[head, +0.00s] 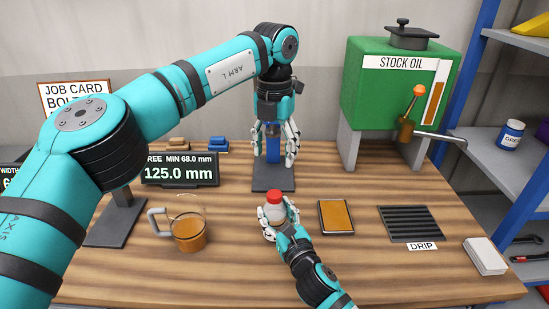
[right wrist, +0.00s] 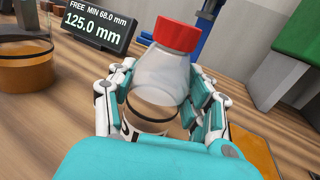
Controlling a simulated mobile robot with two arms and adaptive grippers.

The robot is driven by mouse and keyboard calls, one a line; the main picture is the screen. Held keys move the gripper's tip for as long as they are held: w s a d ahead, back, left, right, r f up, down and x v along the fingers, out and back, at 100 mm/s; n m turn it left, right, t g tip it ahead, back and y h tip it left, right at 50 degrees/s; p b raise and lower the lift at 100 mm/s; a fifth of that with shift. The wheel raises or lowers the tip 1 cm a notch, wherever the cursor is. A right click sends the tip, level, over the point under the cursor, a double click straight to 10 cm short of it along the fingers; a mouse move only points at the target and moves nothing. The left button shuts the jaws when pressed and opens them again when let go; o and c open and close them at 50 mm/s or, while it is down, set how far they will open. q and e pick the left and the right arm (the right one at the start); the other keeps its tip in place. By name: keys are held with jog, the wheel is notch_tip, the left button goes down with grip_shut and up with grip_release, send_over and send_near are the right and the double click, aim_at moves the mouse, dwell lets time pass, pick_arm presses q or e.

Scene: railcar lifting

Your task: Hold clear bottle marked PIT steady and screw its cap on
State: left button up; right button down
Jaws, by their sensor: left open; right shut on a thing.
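The clear bottle (head: 274,212) stands upright on the wooden bench, with a red cap (head: 274,197) on its neck. In the right wrist view the bottle (right wrist: 158,80) shows a little brown liquid low down and the red cap (right wrist: 178,34) on top. I cannot tell how tight the cap is. My left gripper (head: 277,158) is open and empty, pointing down, above and behind the bottle, in front of a blue post on a dark base.
A measuring jug (head: 188,236) with brown liquid stands left of the bottle. A display (head: 180,171) reads 125.0 mm. An orange-brown pad (head: 336,217), a drip grille (head: 411,223) and a white block (head: 485,256) lie right. A green stock oil tank (head: 385,85) stands behind.

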jog(key=shift+c, duration=2.3)
grip_release()
jog(key=v, duration=1.2)
jog(key=shift+f, duration=0.1)
